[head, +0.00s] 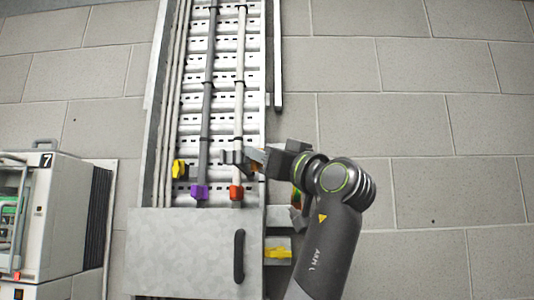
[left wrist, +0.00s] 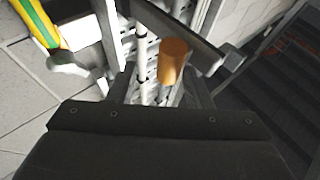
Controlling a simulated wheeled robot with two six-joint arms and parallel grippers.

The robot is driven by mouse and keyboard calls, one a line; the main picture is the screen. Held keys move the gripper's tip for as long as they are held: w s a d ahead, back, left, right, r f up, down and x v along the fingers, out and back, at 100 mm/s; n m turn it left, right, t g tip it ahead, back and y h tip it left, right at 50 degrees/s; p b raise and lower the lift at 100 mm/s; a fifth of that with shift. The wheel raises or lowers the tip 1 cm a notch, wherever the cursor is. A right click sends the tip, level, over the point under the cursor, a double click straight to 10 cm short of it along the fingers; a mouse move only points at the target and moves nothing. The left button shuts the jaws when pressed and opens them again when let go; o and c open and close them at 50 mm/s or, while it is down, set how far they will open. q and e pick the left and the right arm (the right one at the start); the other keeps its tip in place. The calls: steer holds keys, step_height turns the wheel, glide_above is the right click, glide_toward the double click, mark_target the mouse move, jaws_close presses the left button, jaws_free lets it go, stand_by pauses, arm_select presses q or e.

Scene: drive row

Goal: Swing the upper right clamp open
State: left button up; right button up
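A ladder-like metal cable tray (head: 221,101) runs up the wall, carrying a grey cable (head: 207,110) and a white cable (head: 239,110) to its right. A small dark band, possibly a clamp (head: 239,84), sits on the white cable; another dark band (head: 242,9) is higher up. My left gripper (head: 230,157) is at the white cable, below the lower band. Parts behind my gripper and forearm are hidden. My right gripper is out of view.
A grey panel (head: 185,250) with a black handle (head: 239,255) covers the tray's lower part. A white cabinet (head: 48,215) stands left.

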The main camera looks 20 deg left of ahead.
arm_select(q)
steer(key=b+v, duration=0.7)
steer(key=v, duration=1)
steer(key=shift+d+f, duration=0.1)
